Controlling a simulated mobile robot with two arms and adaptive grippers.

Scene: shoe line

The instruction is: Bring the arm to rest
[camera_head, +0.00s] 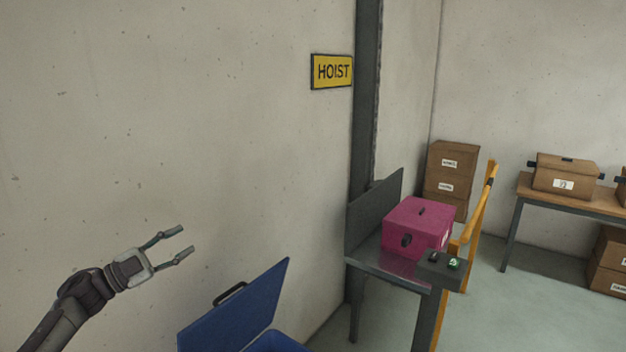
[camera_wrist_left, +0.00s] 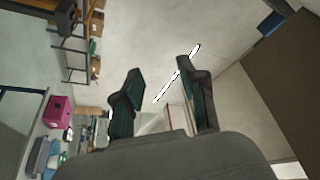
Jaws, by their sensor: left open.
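My left gripper (camera_head: 180,243) reaches in from the lower left in the head view. It is open and empty, held in the air in front of the bare wall, above and to the left of a blue lidded bin. In the left wrist view its two fingers (camera_wrist_left: 160,90) stand apart with nothing between them. My right gripper is in neither view.
The blue bin's raised lid (camera_head: 235,312) is below the left gripper. A magenta box (camera_head: 418,226) sits on a metal stand (camera_head: 385,264) beside a control box (camera_head: 440,268) and yellow bar (camera_head: 478,210). A table (camera_head: 590,205) holds a brown box (camera_head: 566,178).

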